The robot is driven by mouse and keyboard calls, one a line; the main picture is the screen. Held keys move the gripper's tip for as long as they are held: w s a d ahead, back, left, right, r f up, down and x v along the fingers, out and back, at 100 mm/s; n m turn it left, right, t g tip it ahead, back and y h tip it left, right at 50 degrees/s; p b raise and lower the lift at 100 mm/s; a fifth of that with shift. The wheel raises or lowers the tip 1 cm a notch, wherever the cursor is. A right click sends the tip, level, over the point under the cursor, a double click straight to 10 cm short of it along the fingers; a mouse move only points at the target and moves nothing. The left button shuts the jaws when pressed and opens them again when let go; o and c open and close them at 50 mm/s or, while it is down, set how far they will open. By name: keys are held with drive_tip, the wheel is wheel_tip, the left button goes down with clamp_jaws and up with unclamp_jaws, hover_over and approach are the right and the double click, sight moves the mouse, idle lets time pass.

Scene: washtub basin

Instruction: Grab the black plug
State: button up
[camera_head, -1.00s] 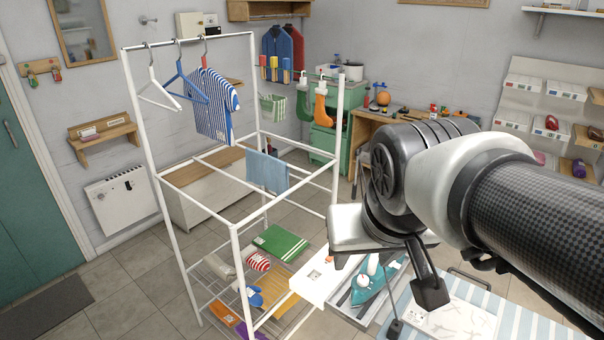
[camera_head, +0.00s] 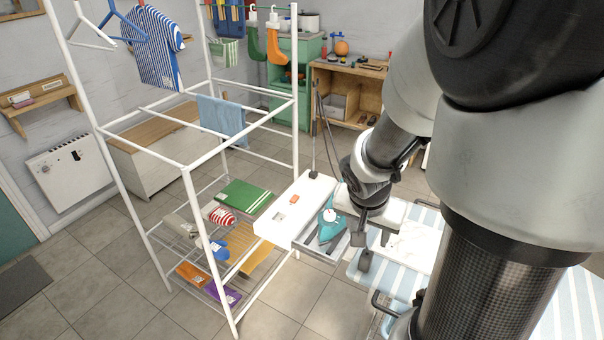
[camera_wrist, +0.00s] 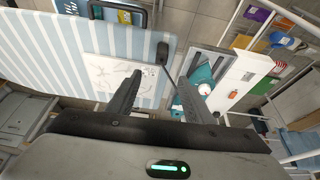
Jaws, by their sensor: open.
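A small black plug (camera_head: 365,261) shows at the left edge of the striped ironing board, just below my fingertips in the head view. In the wrist view the plug (camera_wrist: 163,53) is a dark rounded block just beyond the gap between my fingers, with a thin dark cord running toward the iron. My gripper (camera_head: 372,237) is open and empty; in the wrist view my gripper (camera_wrist: 160,84) has its two fingers apart. I cannot tell the height gap between fingertips and plug. The teal iron (camera_head: 331,232) sits left of my gripper.
The striped ironing board (camera_head: 420,230) lies under and right of my gripper. A white panel (camera_head: 303,193) with a small red part is to the left. The white drying rack (camera_head: 190,200) with folded cloths stands farther left. The tiled floor in front is bare.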

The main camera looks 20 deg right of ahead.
sight(367, 254)
drive_tip(key=b+x, duration=0.3)
drive_tip(key=x, duration=0.5)
drive_tip(key=b+x, duration=0.4)
drive_tip(key=x, duration=0.4)
drive_tip(key=shift+w+a+f, duration=0.1)
drive_tip(key=shift+w+a, duration=0.05)
drive_tip(key=shift+w, duration=0.1)
drive_tip(key=shift+c, duration=0.2)
drive_tip(key=c, duration=1.1)
